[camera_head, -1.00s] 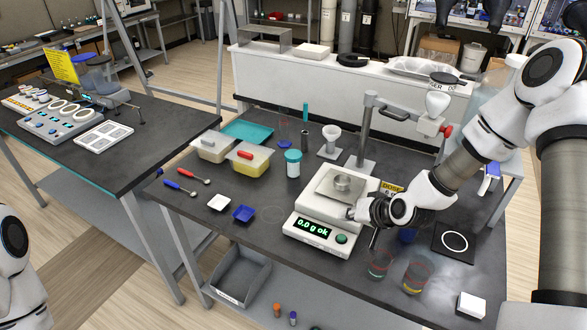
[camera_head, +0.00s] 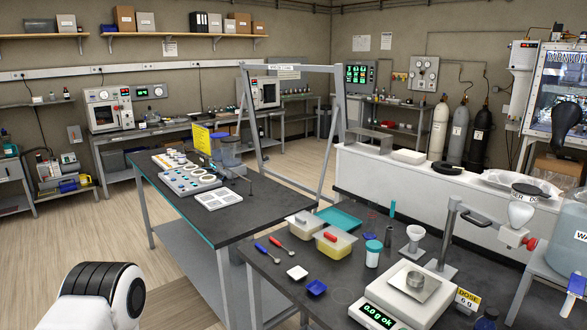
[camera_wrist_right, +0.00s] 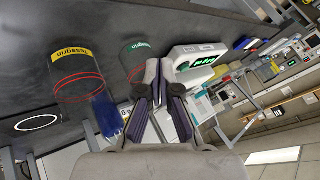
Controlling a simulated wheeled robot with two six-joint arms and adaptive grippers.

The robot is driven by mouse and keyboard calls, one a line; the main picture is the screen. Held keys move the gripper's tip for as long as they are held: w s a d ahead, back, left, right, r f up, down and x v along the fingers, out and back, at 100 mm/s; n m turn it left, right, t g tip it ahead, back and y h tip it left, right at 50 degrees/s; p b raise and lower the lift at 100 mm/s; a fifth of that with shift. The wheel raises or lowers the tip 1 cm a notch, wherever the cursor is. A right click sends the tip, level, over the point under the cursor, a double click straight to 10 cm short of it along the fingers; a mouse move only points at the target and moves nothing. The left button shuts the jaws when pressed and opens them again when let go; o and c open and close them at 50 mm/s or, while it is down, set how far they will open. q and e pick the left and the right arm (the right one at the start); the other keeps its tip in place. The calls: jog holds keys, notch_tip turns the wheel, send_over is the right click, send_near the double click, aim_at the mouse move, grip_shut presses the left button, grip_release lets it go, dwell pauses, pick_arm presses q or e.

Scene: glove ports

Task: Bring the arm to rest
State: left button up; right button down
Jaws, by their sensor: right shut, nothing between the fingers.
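My right gripper (camera_wrist_right: 163,82) shows only in the right wrist view, its dark-padded fingers shut with nothing between them. Beyond it in that tilted view are a clear beaker with a yellow label (camera_wrist_right: 75,78), another with a green label (camera_wrist_right: 135,58) and the white balance (camera_wrist_right: 196,62). The gripper appears apart from them. In the head view the right arm is out of frame. A white and black link of my left arm (camera_head: 100,295) shows at the bottom left; the left gripper is not in view.
A second table (camera_head: 212,226) stands left. Open floor lies at far left.

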jog(key=s+a+f+n+g+h+b, duration=0.1)
jog(key=s+a+f+n+g+b, duration=0.1)
jog(key=s+f, duration=0.9)
jog(key=s+a+f+n+g+h+b, duration=0.1)
jog(key=s+a+f+g+b, duration=0.3)
jog(key=s+f, duration=0.7)
jog(key=s+a+n+g, duration=0.1)
jog(key=s, duration=0.2)
jog(key=shift+f+n+g+b, duration=0.15)
jog(key=shift+n+g+b, duration=0.15)
jog(key=shift+n+b, duration=0.1)
